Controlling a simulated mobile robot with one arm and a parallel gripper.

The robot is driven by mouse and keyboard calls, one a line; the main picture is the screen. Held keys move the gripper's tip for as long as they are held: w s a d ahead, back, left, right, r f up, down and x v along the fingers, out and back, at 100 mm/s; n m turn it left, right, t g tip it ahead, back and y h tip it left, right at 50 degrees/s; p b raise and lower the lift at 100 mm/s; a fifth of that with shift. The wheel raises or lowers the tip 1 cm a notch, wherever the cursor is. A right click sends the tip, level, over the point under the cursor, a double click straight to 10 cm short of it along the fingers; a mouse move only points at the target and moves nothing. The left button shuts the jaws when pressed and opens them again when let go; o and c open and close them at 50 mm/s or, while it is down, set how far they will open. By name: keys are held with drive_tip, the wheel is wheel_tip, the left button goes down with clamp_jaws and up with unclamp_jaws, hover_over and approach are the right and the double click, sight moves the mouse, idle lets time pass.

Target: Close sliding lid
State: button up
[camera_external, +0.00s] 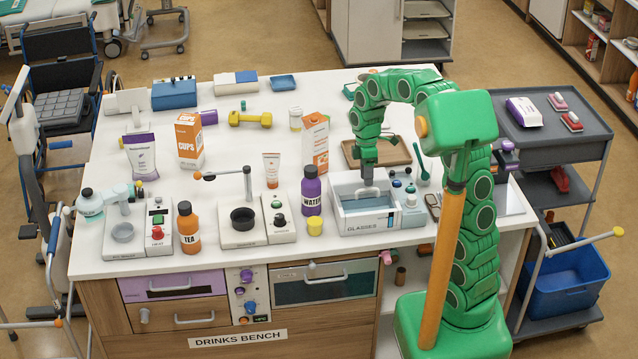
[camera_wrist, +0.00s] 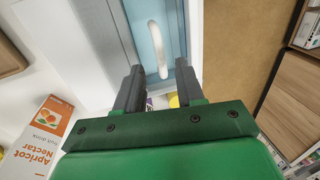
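A white box labelled GLASSES (camera_external: 364,228) stands at the bench's front right, with a light-blue sliding lid (camera_external: 368,205) set inside its rim. In the wrist view the blue lid (camera_wrist: 146,18) carries a white curved handle (camera_wrist: 158,48). My gripper (camera_external: 368,182) points down over the box. In the wrist view my gripper (camera_wrist: 160,80) is open, its two dark fingers apart with the handle in line with the gap. I cannot tell whether the fingers touch the handle or how far the lid stands open.
An Apricot Nectar carton (camera_wrist: 42,130) shows in the wrist view.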

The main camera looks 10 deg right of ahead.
drive_tip(key=shift+s+f, duration=0.15)
drive_tip(key=shift+f, duration=0.55)
drive_tip(key=shift+s+f, duration=0.15)
drive_tip(key=shift+f, duration=0.55)
clamp_jaws()
idle(0.4)
